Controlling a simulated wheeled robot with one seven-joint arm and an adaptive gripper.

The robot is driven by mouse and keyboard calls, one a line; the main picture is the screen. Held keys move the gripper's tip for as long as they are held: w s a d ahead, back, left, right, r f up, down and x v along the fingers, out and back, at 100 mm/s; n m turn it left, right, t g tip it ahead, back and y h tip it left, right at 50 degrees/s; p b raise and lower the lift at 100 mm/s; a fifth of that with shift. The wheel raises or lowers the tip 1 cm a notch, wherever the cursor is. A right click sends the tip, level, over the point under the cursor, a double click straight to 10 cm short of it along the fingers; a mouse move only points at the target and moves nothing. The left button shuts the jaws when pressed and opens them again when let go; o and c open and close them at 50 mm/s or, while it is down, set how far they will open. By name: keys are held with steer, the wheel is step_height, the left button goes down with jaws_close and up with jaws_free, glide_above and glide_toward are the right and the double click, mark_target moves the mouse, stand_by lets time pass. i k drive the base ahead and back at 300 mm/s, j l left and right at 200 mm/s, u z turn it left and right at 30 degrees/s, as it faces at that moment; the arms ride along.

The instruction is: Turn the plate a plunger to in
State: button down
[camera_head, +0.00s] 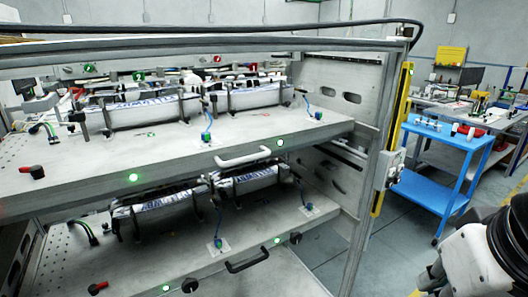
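Two grey plates are stacked in a rack. The upper plate (120,155) has a pale handle (243,160) on its front edge. The lower plate (165,262) has a black handle (247,262). I cannot read which one is plate a. A red-tipped black knob (33,171) sits at the left of the upper plate, and a similar red-tipped knob (98,288) on the lower one. Black round knobs (296,238) (190,285) are on the lower plate's front edge. I cannot tell which part is the plunger or its position. Part of my arm shows at lower right; my gripper is out of view.
Both plates carry wrapped packs (150,107) and blue-topped cables (207,136). Green lights (133,177) glow on the front edges. A rack upright with a yellow strip (393,140) stands right of the plates. A blue cart (425,190) is farther right, with open floor before it.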

mark_target(35, 170)
steer(key=u, duration=1.6)
